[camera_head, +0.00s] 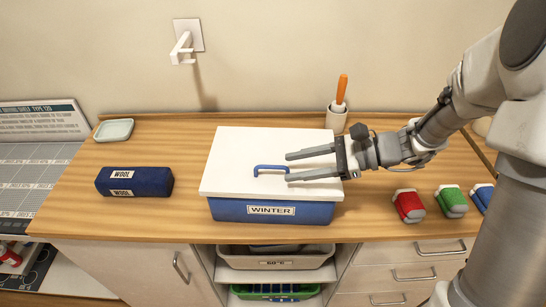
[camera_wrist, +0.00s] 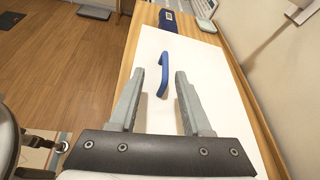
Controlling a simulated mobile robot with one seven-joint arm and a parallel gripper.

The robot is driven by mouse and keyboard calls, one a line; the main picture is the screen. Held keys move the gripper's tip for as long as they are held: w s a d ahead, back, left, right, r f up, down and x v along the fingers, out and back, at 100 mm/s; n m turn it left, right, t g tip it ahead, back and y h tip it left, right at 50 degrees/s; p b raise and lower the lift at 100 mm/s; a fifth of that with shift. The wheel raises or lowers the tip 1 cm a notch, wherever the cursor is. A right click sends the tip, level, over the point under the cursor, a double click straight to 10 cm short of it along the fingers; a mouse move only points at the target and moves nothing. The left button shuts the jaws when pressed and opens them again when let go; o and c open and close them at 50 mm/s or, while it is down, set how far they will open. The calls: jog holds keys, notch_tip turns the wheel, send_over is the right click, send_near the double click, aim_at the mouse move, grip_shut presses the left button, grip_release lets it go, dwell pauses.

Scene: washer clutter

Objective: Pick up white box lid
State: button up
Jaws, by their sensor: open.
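The white box lid (camera_head: 235,155) lies flat on a blue box (camera_head: 240,212) labelled WINTER, in the middle of the counter. A blue handle (camera_head: 270,168) stands on the lid. My gripper (camera_head: 288,167) is open and empty over the right part of the lid, its fingers pointing left toward the handle. In the wrist view, the handle (camera_wrist: 163,75) is ahead of the fingertips (camera_wrist: 172,75), roughly in line with the gap between them. The lid (camera_wrist: 205,90) fills the area beneath and beyond the fingers. I cannot tell how high the fingers are above the lid.
A dark blue WOOL block (camera_head: 135,182) and a pale dish (camera_head: 114,130) are on the left. A holder (camera_head: 336,121) with an orange-handled tool stands behind the lid. Red (camera_head: 409,206) and green (camera_head: 451,202) blocks are on the right. A white hook (camera_head: 184,47) is on the wall.

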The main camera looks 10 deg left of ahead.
aim_at(270, 166)
jog(key=x, duration=0.6)
jog(key=shift+w+a, duration=0.35)
grip_shut()
dwell(1.1)
